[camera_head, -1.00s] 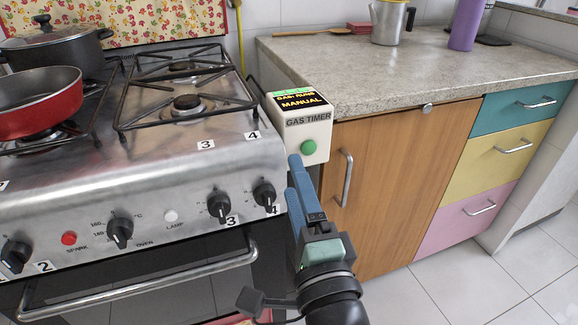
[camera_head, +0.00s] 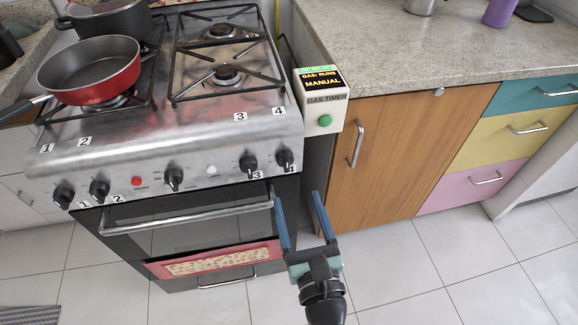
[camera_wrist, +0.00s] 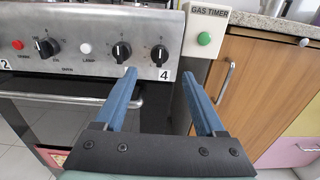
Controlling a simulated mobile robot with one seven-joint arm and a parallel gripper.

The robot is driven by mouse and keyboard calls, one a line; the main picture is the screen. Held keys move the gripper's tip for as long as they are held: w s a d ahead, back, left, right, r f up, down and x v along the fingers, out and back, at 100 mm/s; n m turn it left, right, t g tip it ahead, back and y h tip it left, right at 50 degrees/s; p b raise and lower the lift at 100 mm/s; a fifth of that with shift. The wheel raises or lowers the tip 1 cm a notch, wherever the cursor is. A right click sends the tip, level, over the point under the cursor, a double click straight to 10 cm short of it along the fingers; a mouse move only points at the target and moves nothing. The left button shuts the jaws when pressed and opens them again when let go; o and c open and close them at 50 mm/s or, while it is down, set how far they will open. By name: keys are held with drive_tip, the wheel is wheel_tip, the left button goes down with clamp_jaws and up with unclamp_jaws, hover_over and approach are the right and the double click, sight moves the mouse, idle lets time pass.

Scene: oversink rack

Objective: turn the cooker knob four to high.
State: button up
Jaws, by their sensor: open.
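Knob four (camera_head: 284,161) is a black knob at the right end of the cooker's front panel, by a "4" label. It also shows in the wrist view (camera_wrist: 159,54), above and between my fingers, with its pointer about upright. Knob three (camera_head: 248,164) is just left of it. My gripper (camera_head: 295,196) is open and empty, with two blue fingers spread apart. In the head view it is below and slightly right of knob four, apart from it. The cooker (camera_head: 205,165) has a steel top and front panel.
A gas timer box (camera_head: 325,113) with a green button stands right of knob four. The oven handle (camera_head: 185,216) runs below the knobs. A red pan (camera_head: 88,75) is on the left burner. A wooden cabinet door (camera_head: 385,135) is at right; the floor in front is clear.

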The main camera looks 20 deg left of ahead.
sight(287, 167)
drive_tip(key=x, duration=0.8)
drive_tip(key=shift+w+a, duration=0.25)
drive_tip(key=shift+w, duration=0.05)
clamp_jaws()
